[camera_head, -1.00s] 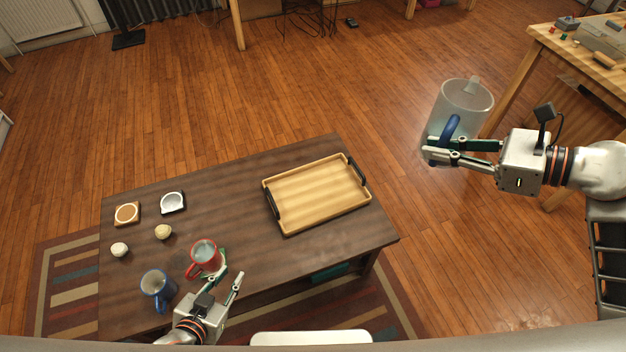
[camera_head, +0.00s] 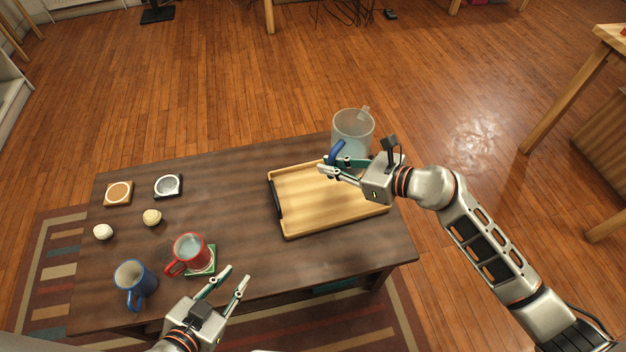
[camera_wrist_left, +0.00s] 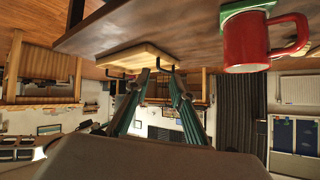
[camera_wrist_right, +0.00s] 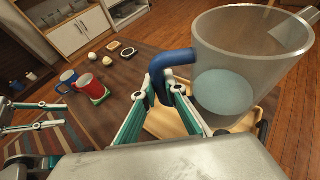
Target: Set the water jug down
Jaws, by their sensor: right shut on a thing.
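The water jug (camera_head: 353,126) is clear with a blue handle (camera_head: 336,151) and some water inside. My right gripper (camera_head: 328,170) is shut on that handle. In the head view the jug shows over the far right part of the wooden tray (camera_head: 300,231); whether it touches the tray cannot be told. In the right wrist view the jug (camera_wrist_right: 245,60) is upright or slightly tilted, with the blue handle (camera_wrist_right: 172,62) between the fingers. My left gripper (camera_head: 236,279) is open and empty near the table's front edge, right of the red mug (camera_head: 188,251).
The dark table (camera_head: 235,190) also holds a blue mug (camera_head: 135,282), a green coaster (camera_head: 208,263) under the red mug, two small round items and two square coasters at the left. The table middle, left of the tray, is clear.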

